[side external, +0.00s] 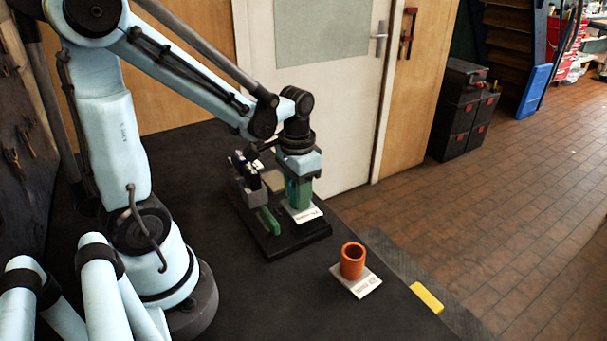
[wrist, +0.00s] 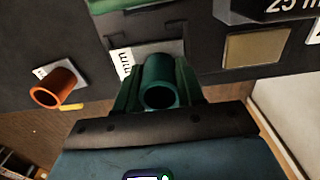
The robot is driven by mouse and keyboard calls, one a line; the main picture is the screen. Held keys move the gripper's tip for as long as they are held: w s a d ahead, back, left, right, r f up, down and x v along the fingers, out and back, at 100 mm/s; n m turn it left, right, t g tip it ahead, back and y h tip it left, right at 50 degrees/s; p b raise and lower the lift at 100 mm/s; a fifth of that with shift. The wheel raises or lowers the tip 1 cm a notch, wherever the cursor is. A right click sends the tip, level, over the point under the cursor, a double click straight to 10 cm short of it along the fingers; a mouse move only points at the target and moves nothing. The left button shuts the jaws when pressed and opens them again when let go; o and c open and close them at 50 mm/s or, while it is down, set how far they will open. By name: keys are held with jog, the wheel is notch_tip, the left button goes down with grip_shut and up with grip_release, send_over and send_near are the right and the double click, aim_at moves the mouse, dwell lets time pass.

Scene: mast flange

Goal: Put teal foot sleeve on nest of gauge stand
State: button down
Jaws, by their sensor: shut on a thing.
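The teal foot sleeve (wrist: 160,82) is a dark green tube with an open end, seen between the fingers of my gripper (wrist: 157,90) in the wrist view. My gripper is shut on it. In the side view my gripper (side external: 300,193) points down over the front right part of a dark stand (side external: 283,245), just above or at a white label (side external: 306,214). The fingers mostly hide the sleeve there. Whether the sleeve touches the stand, and the nest itself, I cannot tell.
An orange sleeve (side external: 353,261) stands upright on a white labelled plate (side external: 357,284) to the right of the stand. Grey holders (side external: 249,190) and a green block (side external: 267,221) sit on the stand's left part. A yellow piece (side external: 427,298) lies at the table's right edge.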

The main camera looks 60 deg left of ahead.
jog(key=shift+f, duration=1.1)
jog(key=c, duration=0.7)
grip_release()
jog(key=shift+d, duration=0.1)
notch_tip(320, 180, up, 12)
jog(key=shift+s+d+f+t, duration=0.1)
jog(key=shift+d+f+t, duration=0.1)
jog(key=shift+d+t, duration=1)
jog(key=shift+w+d+f+t, duration=0.1)
jog(key=shift+d+f+t, duration=0.15)
jog(key=shift+d+t, duration=0.95)
jog(key=shift+s+d+f+t, duration=0.1)
jog(key=shift+d+f+t, duration=0.1)
jog(key=shift+d+t, duration=1)
